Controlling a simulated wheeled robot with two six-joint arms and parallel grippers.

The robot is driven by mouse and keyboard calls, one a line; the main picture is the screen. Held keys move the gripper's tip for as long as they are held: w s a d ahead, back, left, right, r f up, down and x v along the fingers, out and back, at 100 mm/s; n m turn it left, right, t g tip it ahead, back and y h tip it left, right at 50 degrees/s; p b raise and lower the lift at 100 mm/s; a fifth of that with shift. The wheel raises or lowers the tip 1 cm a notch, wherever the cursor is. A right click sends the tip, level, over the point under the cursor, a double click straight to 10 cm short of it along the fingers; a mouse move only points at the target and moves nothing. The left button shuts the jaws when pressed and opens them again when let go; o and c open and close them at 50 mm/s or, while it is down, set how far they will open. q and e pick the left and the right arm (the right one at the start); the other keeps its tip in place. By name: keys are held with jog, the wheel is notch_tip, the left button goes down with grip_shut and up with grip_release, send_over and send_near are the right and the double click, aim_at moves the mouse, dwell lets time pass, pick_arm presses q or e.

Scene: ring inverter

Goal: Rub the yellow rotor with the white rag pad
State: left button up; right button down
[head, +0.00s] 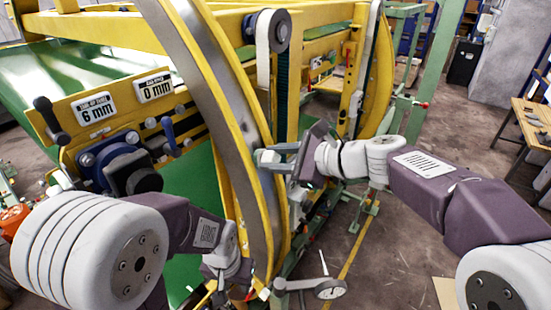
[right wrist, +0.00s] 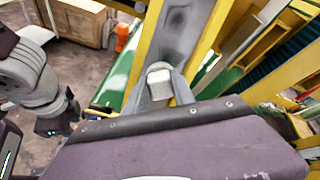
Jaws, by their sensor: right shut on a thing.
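The yellow rotor (head: 228,110) is a large curved ring with a grey metal band, standing in the middle of the head view. In the right wrist view the rotor's band (right wrist: 178,45) has a dark smudge near the top. My right gripper (head: 266,158) is at the band's right edge, shut on the white rag pad (right wrist: 159,85). The pad shows between the fingers, in front of the band; I cannot tell if it touches. My left gripper (head: 215,283) is low, left of the rotor's lower part; its fingers are too unclear to read.
A yellow panel with size plates (head: 96,107), a dark handle (head: 52,120) and blue clamp parts (head: 112,160) stands left of the rotor. A wooden bench (head: 530,125) is at the far right. Floor is open between.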

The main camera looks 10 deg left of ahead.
jog(key=shift+w+a+r+p, duration=0.15)
jog(key=shift+a+r+p, duration=0.2)
jog(key=shift+r+p, duration=0.7)
jog(key=shift+w+a+r+p, duration=0.15)
jog(key=shift+a+r+p, duration=0.2)
jog(key=shift+r+p, duration=0.75)
jog(key=shift+w+a+r+p, duration=0.15)
jog(key=shift+a+r+p, duration=0.2)
jog(key=shift+r+p, duration=0.7)
jog(key=shift+a+r, duration=0.15)
jog(key=shift+r, duration=0.25)
jog(key=r+p, duration=0.1)
jog(key=a+r+p, duration=0.1)
jog(key=r+p, duration=0.1)
jog(key=shift+w+a+r+p, duration=0.25)
jog(key=shift+w+p, duration=0.15)
jog(key=shift+a+f, duration=0.1)
jog(key=shift+f, duration=0.05)
jog(key=shift+s+f, duration=0.1)
